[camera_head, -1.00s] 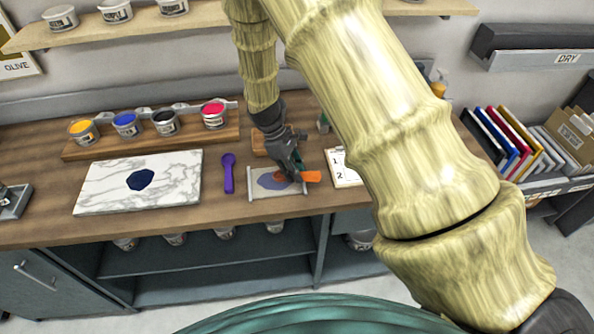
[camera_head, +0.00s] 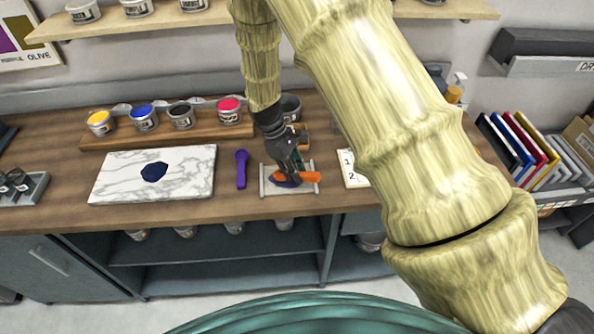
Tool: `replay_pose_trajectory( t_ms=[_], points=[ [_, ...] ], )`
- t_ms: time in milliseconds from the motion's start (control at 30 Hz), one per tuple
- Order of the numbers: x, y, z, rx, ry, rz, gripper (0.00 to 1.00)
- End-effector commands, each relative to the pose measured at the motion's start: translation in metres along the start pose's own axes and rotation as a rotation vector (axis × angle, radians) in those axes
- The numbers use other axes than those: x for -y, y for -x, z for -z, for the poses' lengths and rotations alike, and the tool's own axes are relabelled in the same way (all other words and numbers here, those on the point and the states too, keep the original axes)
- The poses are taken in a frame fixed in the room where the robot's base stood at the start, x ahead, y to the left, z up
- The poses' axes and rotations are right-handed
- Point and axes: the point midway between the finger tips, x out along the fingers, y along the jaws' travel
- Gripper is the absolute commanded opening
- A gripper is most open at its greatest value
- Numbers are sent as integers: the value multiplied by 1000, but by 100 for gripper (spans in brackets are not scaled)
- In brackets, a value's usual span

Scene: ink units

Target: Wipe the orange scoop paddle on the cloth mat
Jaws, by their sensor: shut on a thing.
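The orange scoop paddle (camera_head: 307,176) is in my gripper (camera_head: 291,174), low over the cloth mat. The pale grey cloth mat (camera_head: 271,190) lies near the table's front edge, with a bar along each side. My gripper is shut on the paddle and hides part of the mat. Whether paddle and mat touch is not clear.
Left of the mat are a purple scoop (camera_head: 241,170) and a marble slab (camera_head: 112,180) with dark blue ink. Several ink pots stand on a wooden riser (camera_head: 105,140) behind. A numbered card (camera_head: 352,180) lies right of the mat, with narrow bare table between.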

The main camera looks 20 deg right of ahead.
Motion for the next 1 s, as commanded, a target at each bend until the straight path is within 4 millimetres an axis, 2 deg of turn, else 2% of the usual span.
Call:
replay_pose_trajectory(
  t_ms=[233,433,1000],
  points=[
    [7,3,10,1,1,0,0],
    [7,9,9,0,1,0,0],
    [9,56,-12,-1,0,0,0]
  ],
)
